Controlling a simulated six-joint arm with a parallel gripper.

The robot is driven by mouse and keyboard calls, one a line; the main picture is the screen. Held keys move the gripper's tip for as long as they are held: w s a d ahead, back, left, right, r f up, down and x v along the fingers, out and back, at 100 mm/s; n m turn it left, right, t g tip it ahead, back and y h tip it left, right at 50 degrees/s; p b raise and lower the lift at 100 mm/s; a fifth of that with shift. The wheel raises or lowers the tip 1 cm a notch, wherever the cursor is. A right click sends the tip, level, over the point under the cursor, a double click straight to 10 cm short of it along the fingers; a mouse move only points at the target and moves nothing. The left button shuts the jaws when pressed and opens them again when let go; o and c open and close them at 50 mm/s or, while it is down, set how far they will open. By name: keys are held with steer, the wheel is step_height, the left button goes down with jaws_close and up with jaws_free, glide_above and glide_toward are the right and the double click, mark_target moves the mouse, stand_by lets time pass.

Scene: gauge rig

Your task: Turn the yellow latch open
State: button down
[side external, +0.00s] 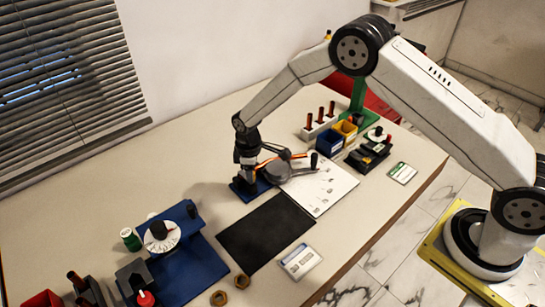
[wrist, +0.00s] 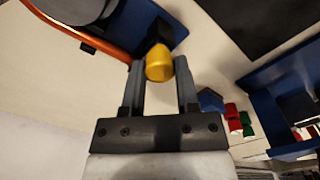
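The yellow latch (wrist: 160,66) is a short rounded piece in the wrist view, in front of a dark block on a blue plate (wrist: 140,18). My gripper (wrist: 160,60) has one grey finger on each side of it, close to its sides. The fingers are apart; whether they touch the latch or a thin gap is left, I cannot tell. In the side view my gripper (side external: 246,172) points down over the small blue base (side external: 240,191), and the latch is hidden there.
A grey round gauge (side external: 279,172) and an orange tube (side external: 282,153) stand right beside my gripper. A black mat (side external: 266,234) and white sheet (side external: 322,190) lie nearby. A blue fixture with a white dial (side external: 162,237) is front left. The back left tabletop is free.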

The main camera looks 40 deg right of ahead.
steer(key=shift+m, duration=0.4)
steer(key=m, duration=0.8)
steer(key=shift+m, duration=0.4)
steer(key=m, duration=0.4)
steer(key=shift+m, duration=2.2)
steer(key=shift+c, duration=1.8)
jaws_free()
